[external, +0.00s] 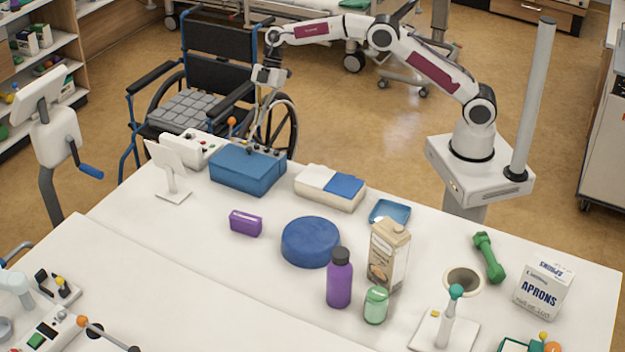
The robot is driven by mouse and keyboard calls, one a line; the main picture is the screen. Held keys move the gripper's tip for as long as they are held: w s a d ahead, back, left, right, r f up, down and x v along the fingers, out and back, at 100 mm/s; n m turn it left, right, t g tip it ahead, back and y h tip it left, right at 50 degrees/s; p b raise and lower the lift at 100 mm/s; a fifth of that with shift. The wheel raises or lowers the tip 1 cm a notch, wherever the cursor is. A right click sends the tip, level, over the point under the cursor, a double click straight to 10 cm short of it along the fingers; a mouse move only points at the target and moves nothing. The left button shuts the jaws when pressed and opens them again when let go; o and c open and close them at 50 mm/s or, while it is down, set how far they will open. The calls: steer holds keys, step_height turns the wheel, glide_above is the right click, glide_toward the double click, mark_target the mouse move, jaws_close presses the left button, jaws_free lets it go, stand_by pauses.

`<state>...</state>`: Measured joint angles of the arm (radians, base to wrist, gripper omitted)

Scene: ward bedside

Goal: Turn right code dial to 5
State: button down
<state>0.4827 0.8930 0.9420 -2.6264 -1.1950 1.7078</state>
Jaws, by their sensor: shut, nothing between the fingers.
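A blue box (240,178) sits at the back left of the white table. Small dark fittings (266,150) show along its far top edge. They are too small to tell which is the right code dial, and no digit can be read. My gripper (252,145) reaches down from above to the far edge of the blue box, its fingers shut and empty. I cannot tell whether the fingertips touch the box or its fittings.
A white control panel (196,146) and a white stand (172,172) are left of the box. A white-and-blue box (330,190) is to its right. A purple box (245,222) and blue round cushion (310,242) are in front.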

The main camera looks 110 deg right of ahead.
mark_target(265, 148)
steer(key=shift+w+d, duration=0.1)
steer(key=shift+f, duration=0.1)
stand_by(0.5)
steer(key=shift+f, duration=3.35)
steer(key=shift+w+a, duration=0.1)
steer(key=shift+a, duration=0.2)
steer(key=shift+s+a, duration=0.65)
steer(key=shift+s+d, duration=0.25)
steer(key=shift+s, duration=0.05)
steer(key=shift+r, duration=0.1)
